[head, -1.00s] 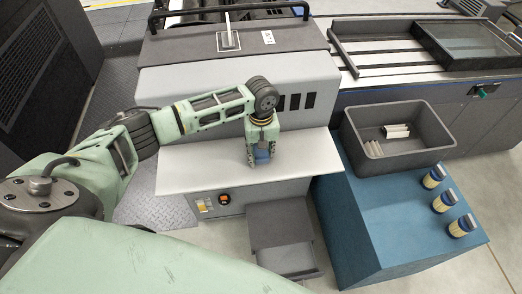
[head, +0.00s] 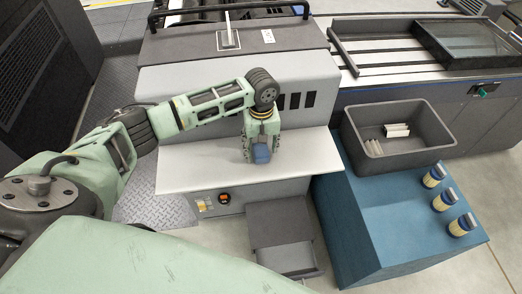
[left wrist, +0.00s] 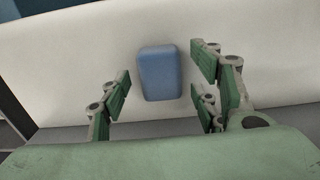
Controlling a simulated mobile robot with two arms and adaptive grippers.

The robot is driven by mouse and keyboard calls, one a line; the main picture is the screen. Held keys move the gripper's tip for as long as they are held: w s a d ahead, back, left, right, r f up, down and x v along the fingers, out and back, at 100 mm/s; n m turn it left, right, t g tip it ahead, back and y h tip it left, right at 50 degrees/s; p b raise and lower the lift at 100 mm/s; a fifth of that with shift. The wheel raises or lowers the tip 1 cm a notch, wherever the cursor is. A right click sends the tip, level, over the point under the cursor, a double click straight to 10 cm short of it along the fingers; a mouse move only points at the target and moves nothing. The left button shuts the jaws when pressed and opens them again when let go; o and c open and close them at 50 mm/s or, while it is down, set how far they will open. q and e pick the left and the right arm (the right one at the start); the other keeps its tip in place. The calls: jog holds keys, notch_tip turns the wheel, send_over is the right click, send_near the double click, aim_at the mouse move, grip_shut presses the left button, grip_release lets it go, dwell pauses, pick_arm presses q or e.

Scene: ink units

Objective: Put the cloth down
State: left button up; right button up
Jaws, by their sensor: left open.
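The cloth is a small blue folded block (head: 261,153) on the pale ledge (head: 190,168) of the grey machine. In the left wrist view the cloth (left wrist: 159,73) lies flat and shows whole, with pale surface around it. My left gripper (head: 259,158) is over the ledge, pointing down at the cloth, and hides part of it in the head view. In the left wrist view the fingers of my left gripper (left wrist: 165,95) are spread wide, one on each side of the cloth, with clear gaps. My right gripper is not in view.
A dark grey bin (head: 410,160) with several white pieces inside stands on a blue block (head: 385,225) to the right. Several small blue-capped jars (head: 444,199) stand on the block's right side. A grey step (head: 285,240) is below the ledge. The ledge's left part is bare.

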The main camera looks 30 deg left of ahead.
aim_at(261, 150)
pick_arm(q)
notch_tip(261, 150, up, 10)
dwell(0.3)
dwell(0.3)
